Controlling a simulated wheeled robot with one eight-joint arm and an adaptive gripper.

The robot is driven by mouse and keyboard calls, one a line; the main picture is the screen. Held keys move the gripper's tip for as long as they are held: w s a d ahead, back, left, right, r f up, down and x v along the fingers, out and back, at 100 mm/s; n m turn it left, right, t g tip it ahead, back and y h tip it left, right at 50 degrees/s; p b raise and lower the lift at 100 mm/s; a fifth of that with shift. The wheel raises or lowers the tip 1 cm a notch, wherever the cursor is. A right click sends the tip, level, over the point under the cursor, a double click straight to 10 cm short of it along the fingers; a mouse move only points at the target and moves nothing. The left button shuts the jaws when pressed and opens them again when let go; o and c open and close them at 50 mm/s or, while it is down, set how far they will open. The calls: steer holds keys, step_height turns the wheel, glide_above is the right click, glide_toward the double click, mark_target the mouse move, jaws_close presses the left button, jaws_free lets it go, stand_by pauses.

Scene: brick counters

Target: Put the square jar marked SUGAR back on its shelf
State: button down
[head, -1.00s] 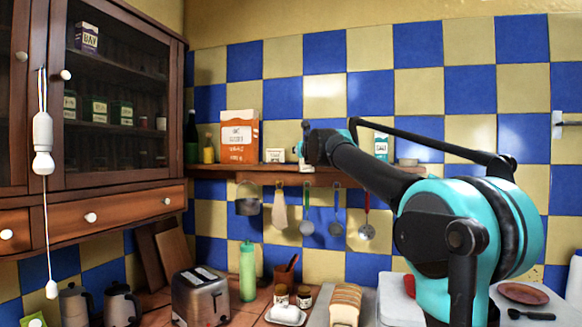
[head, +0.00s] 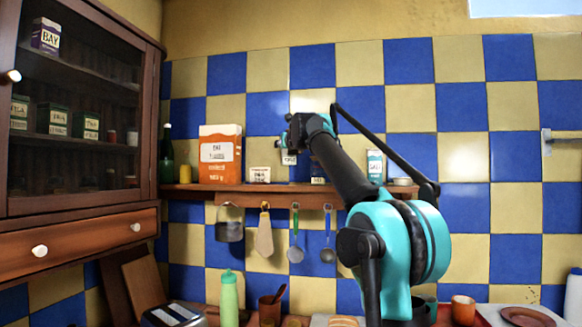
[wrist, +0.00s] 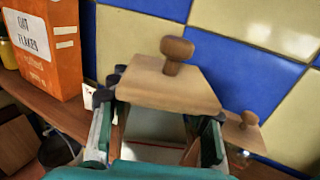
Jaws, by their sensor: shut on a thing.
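A pale square jar (head: 289,158) hangs in my gripper (head: 296,140) in front of the tiled wall. Its label is too small to read. In the wrist view its wooden lid with a round knob (wrist: 172,72) shows between the fingers of my gripper (wrist: 160,108), which are shut on the jar. Most of its body is hidden there. The wooden shelf (head: 225,188) runs below it, and the jar's bottom appears above the shelf top. Whether it is directly over the shelf is unclear.
An orange-and-white carton (head: 220,155) and a small white tin (head: 260,174) stand left on the shelf. Another knobbed wooden lid (wrist: 242,132) is close right of the held jar. Utensils hang below.

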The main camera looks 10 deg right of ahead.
steer(key=w+d, duration=0.3)
steer(key=w, duration=0.5)
steer(key=shift+s+a+f, duration=0.15)
steer(key=shift+f, duration=1.4)
steer(key=shift+s+a+f, duration=0.1)
steer(key=shift+f, duration=1.45)
steer(key=shift+w+f, duration=0.15)
steer(key=shift+f, duration=0.25)
steer(key=shift+f, duration=0.15)
steer(key=c, duration=0.7)
jaws_free()
